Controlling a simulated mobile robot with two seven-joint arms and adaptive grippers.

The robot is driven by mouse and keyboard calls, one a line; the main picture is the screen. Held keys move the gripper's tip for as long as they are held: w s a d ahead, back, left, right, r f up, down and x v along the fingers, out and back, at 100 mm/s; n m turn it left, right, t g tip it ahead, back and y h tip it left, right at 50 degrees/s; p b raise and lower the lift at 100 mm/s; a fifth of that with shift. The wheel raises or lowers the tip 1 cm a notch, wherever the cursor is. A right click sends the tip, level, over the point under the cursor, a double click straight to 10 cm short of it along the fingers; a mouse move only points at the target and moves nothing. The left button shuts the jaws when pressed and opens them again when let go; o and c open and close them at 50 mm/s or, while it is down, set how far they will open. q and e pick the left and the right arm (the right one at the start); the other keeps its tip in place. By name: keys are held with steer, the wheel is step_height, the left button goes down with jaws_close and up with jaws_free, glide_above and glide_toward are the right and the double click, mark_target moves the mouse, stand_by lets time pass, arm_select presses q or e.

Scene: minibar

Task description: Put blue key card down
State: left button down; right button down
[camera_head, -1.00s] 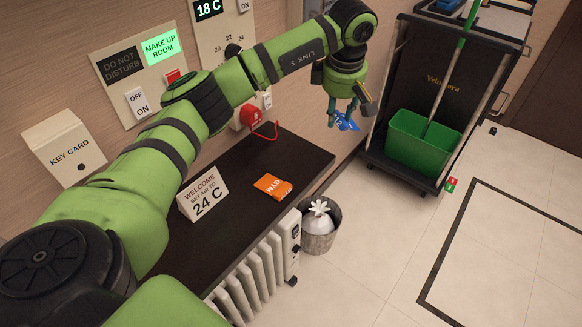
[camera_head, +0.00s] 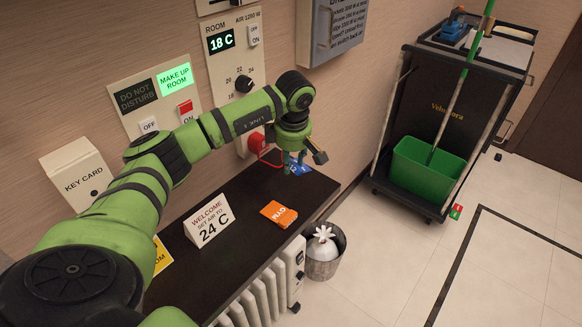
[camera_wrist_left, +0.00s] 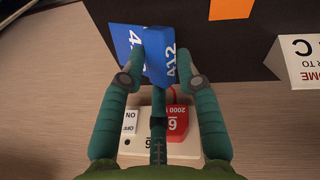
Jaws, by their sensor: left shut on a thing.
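The blue key card (camera_head: 303,168), marked 412 in the left wrist view (camera_wrist_left: 158,58), is between the fingertips of my left gripper (camera_head: 294,165). That gripper is shut on it near the back right of the dark desk (camera_head: 238,258). In the left wrist view the fingers (camera_wrist_left: 160,55) reach over the desk's back edge, by the wall. A second blue face with part of a number (camera_wrist_left: 128,45) shows just behind the card; I cannot tell whether it is part of it. Whether the card touches the desk is unclear. My right gripper is not in view.
An orange card (camera_head: 279,213), a white welcome sign (camera_head: 209,220) and a partly hidden yellow card (camera_head: 161,258) are on the desk. The red plug (camera_head: 257,143) is close by the gripper. A bin (camera_head: 323,255) and cart (camera_head: 440,130) stand right.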

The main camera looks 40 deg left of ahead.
mark_target(291, 170)
arm_select(q)
step_height(291, 170, down, 4)
steer(key=shift+r+p, duration=0.25)
steer(key=shift+p, duration=0.35)
steer(key=shift+f, duration=0.2)
steer(key=shift+f+b, duration=0.5)
steer(key=c, duration=0.9)
jaws_free()
steer(key=shift+r, duration=0.15)
